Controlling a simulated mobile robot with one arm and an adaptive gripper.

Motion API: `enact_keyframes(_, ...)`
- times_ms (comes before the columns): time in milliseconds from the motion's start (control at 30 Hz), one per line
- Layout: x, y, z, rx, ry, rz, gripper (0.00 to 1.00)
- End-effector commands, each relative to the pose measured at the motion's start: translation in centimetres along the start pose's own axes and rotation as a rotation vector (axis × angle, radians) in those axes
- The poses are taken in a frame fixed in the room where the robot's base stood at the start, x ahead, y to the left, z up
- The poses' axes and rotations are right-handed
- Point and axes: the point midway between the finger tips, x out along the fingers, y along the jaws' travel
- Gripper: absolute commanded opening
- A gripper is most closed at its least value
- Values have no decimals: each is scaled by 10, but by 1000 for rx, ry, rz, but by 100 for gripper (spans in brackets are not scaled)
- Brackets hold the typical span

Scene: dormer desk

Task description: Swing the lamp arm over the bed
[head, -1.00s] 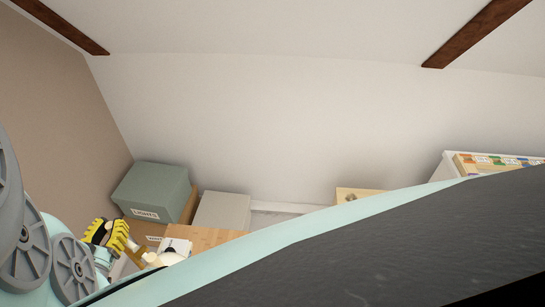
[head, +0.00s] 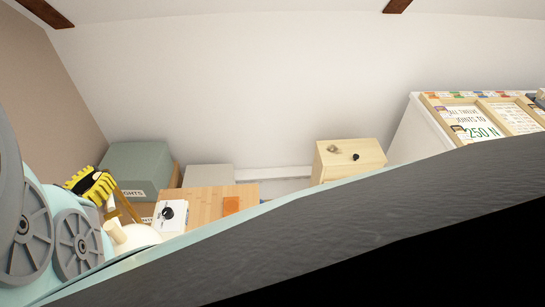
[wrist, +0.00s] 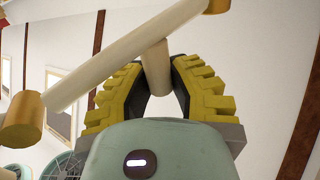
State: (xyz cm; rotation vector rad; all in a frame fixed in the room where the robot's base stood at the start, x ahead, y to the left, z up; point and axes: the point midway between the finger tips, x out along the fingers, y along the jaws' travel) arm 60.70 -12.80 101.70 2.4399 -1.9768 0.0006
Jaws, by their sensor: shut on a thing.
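In the wrist view, my gripper (wrist: 157,75) has two yellow ribbed fingers with dark inner pads. They are closed around a short cream rod (wrist: 156,58) that meets the long cream bar of the lamp arm (wrist: 100,70). A brass end piece (wrist: 22,118) sits at the bar's lower left. In the head view, my gripper (head: 92,183) is at the left edge, and a brass-coloured lamp part (head: 126,204) and a cream rounded lamp part (head: 137,238) show just right of it. I cannot make out the bed in either view.
Behind are a green box (head: 130,165), a pale grey box (head: 208,177) and a wooden drawer box (head: 350,160). A white cabinet (head: 400,130) stands right. The wall above is clear.

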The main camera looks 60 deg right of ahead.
Motion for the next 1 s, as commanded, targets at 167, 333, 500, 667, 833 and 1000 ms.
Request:
enact_keyframes(167, 1, 0, 1, -1, -4, 4, 0)
enact_keyframes(333, 0, 0, 1, -1, -5, 3, 0)
enact_keyframes(500, 0, 0, 1, 0, -4, 3, 34)
enact_keyframes(667, 0, 0, 0, 0, -3, 3, 51)
enact_keyframes(833, 0, 0, 0, 1, -2, 2, 52)
enact_keyframes(1000, -3, -1, 0, 1, -2, 1, 52)
